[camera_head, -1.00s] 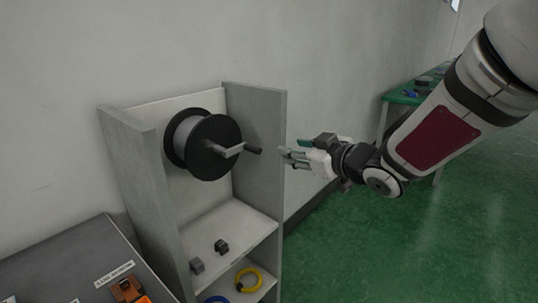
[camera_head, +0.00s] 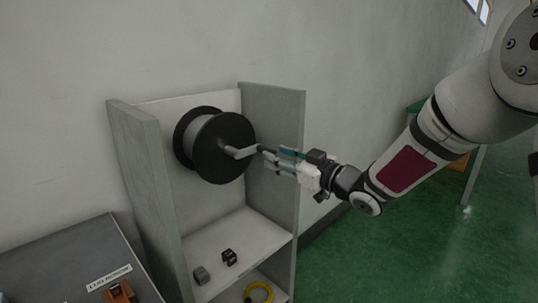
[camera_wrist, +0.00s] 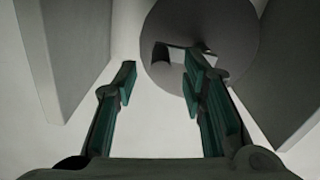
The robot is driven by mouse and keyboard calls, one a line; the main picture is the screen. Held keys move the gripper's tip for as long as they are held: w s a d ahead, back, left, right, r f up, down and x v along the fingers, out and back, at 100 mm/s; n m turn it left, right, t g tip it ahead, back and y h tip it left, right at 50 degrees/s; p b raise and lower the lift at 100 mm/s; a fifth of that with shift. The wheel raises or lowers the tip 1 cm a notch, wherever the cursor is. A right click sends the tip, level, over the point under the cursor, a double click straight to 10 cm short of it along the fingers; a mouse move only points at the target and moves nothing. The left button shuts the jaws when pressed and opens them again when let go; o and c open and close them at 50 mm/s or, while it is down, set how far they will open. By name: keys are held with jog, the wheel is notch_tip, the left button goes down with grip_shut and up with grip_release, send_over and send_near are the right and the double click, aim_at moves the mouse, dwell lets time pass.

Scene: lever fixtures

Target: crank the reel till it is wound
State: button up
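The reel (camera_head: 223,163) is a grey drum between two black discs, mounted in an upright grey cabinet. Its crank (camera_head: 240,153) is a grey arm on the front disc, reaching right to a dark handle. My gripper (camera_head: 268,159) comes from the right, with its fingertips at the handle's end. In the wrist view my gripper (camera_wrist: 160,82) is open, its two green-padded fingers apart. The reel's disc (camera_wrist: 225,30) lies ahead, behind the right finger. That finger hides part of the crank, and I cannot tell whether it touches the handle.
The cabinet's right side wall (camera_head: 272,125) stands close to my gripper. Its shelf (camera_head: 255,226) holds small dark blocks, and a yellow ring (camera_head: 258,292) lies below. A grey bench (camera_head: 60,262) is at the lower left.

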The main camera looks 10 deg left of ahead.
aim_at(259, 148)
jog(key=shift+x, duration=2.2)
grip_shut()
